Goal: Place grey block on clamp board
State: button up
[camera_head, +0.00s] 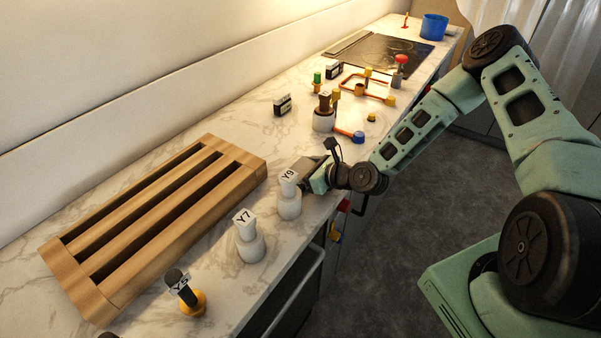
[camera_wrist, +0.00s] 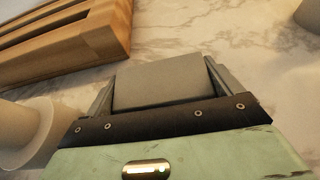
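My gripper (camera_head: 312,172) is low over the counter, just right of the white Y9 piece. In the wrist view its fingers (camera_wrist: 160,85) lie on both sides of a grey block (camera_wrist: 158,80), shut on it. The block is mostly hidden in the head view. A wooden slatted board (camera_head: 232,153) lies flat on the counter, left of my gripper; it also shows at the upper left of the wrist view (camera_wrist: 100,38). No thing is marked as the clamp board; I cannot tell whether this is it.
White pieces Y9 (camera_head: 289,200) and Y7 (camera_head: 250,245) stand near the counter's front edge, with a yellow-based Y5 piece (camera_head: 191,301) nearer. Orange rod frames (camera_head: 365,87), small black boxes (camera_head: 282,105) and a blue cup (camera_head: 434,27) are further back. Bare marble (camera_head: 240,125) lies behind the board.

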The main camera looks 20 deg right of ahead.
jog(key=shift+c, duration=1.1)
jog(key=shift+r, duration=0.15)
